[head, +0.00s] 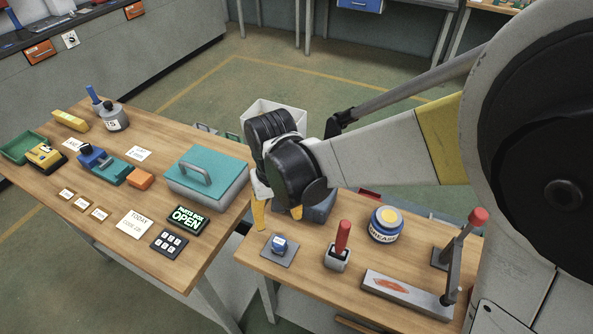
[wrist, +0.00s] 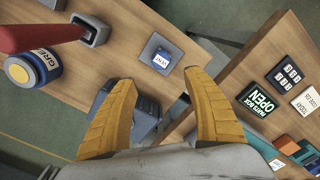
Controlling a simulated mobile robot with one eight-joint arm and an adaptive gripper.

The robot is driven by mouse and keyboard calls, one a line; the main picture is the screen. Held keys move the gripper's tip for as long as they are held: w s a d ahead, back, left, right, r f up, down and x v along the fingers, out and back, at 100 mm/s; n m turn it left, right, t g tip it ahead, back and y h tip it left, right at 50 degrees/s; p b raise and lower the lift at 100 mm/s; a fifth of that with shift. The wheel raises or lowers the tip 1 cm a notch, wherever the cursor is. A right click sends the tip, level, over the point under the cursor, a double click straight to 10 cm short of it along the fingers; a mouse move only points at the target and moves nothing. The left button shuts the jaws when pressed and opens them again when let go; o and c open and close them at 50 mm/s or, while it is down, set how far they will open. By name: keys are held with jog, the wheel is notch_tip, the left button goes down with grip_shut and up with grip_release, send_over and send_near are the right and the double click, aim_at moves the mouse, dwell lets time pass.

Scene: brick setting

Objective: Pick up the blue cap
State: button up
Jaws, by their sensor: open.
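A small blue cap (head: 279,243) with a white label sits on a square grey plate (head: 268,255) near the left end of the right-hand table. In the wrist view the cap (wrist: 161,60) lies on its plate (wrist: 148,47) just beyond my fingertips, roughly centred between them. My gripper (head: 278,215) is open and empty, with its yellow fingers apart above the table, behind the cap in the head view. The gripper also shows in the wrist view (wrist: 160,84). Nothing touches the cap.
A red-handled tool in a holder (head: 337,257), a grease jar (head: 386,224) and a lever device (head: 410,294) stand right of the cap. A blue-grey box (head: 320,208) is behind it. The left table (head: 195,245) holds a teal-lidded box (head: 208,175); a gap separates the tables.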

aim_at(279, 239)
notch_tip(279, 239, down, 11)
jog(key=b, duration=0.5)
jog(key=shift+s+a+r, duration=0.1)
jog(key=shift+a+r, duration=0.05)
jog(key=shift+r, duration=0.1)
jog(key=c, duration=1.3)
